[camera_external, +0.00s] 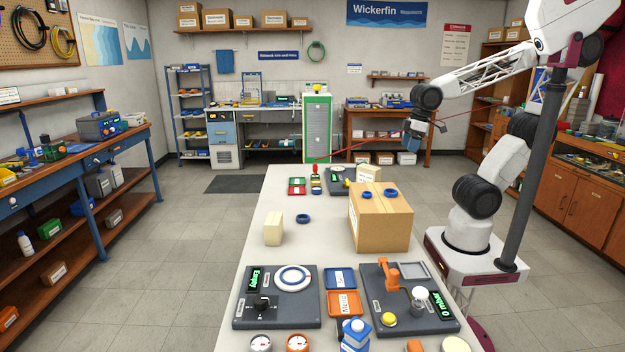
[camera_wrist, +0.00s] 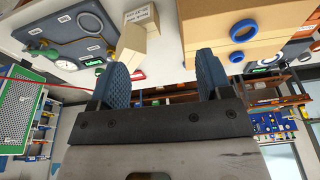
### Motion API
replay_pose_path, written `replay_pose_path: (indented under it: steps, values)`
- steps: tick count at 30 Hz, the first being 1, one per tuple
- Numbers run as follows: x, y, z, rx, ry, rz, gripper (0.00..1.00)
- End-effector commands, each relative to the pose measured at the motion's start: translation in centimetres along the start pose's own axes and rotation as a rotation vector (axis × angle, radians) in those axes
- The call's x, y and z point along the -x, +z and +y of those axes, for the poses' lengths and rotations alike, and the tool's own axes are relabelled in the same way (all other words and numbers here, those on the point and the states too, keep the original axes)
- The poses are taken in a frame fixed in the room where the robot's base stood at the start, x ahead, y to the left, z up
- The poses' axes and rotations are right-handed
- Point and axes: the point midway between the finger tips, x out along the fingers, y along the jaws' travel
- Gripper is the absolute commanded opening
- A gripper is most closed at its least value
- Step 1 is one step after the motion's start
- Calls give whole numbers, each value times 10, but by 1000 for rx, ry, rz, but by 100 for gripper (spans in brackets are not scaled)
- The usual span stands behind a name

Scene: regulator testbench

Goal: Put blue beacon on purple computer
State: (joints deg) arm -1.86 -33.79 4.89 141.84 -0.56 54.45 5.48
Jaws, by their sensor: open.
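My gripper (camera_external: 412,135) is raised beyond the far right part of the white table, near the end of my arm. In the wrist view its two blue ribbed fingers (camera_wrist: 163,75) are apart with nothing between them. A blue object (camera_external: 355,334) with a light top stands at the table's near edge in the external view. It may be the blue beacon, but I cannot tell for sure. I cannot make out a purple computer in either view.
A cardboard box (camera_external: 380,222) with blue rings on top stands at the table's right. Two dark panels (camera_external: 240,315) (camera_external: 376,310) fill the near end. A cream block (camera_external: 273,229) and a blue ring (camera_external: 303,218) sit mid-table. The table's middle (camera_external: 315,245) has free room.

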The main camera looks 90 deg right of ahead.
Motion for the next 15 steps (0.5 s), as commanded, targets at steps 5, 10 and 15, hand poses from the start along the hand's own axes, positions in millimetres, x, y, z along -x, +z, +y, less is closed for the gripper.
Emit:
replay_pose_path:
  steps: [5,10,15]
  values:
    - [-5,24,13,29,7,11,72]
    - [-7,30,15,40,9,12,72]
    - [-7,30,15,40,9,12,72]
